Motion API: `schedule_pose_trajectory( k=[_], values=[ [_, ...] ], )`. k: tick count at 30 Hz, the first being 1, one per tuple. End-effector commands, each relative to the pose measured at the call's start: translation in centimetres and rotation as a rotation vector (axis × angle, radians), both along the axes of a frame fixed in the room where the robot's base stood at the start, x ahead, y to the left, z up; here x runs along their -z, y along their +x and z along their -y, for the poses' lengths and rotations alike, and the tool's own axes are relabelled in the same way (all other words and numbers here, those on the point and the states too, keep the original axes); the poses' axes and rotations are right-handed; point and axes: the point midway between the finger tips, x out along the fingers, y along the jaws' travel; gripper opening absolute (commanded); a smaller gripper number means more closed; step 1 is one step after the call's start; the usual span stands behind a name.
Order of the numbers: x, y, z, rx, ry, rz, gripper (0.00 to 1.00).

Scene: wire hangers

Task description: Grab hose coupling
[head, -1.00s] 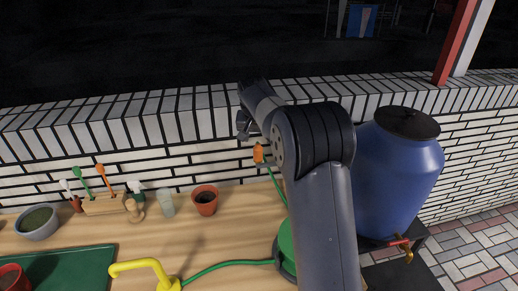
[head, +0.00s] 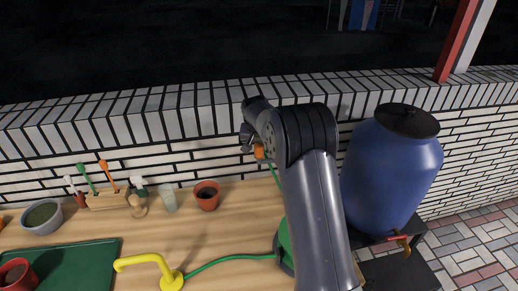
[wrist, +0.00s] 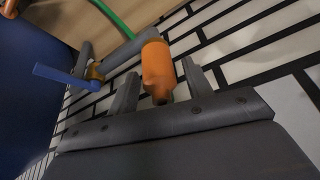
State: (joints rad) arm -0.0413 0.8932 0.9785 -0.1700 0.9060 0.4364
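The orange hose coupling (head: 259,152) shows in the head view in front of the white brick wall, partly hidden by my arm, with a green hose (head: 274,176) running below it. In the wrist view the coupling (wrist: 157,70) stands between the two fingers of my gripper (wrist: 160,78), with a gap visible on each side. The fingers are apart, and nothing is clamped. In the head view my gripper (head: 247,138) is just left of and above the coupling. A grey pipe with a blue lever (wrist: 60,76) is beside and behind the coupling; I cannot tell whether they join.
A large blue barrel (head: 392,175) with a red-handled tap (head: 401,240) stands to the right of my arm. The wooden bench (head: 225,228) holds a terracotta pot (head: 207,196), a clear cup (head: 169,200), a tool block (head: 108,199) and a yellow hose handle (head: 150,262).

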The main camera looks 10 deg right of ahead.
Motion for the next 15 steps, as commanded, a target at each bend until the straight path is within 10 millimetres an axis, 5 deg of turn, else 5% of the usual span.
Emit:
schedule_pose_trajectory(
  k=[15],
  values=[
    [-0.02, -0.02, -0.01, 0.000, 0.000, 0.000, 0.06]
  ],
)
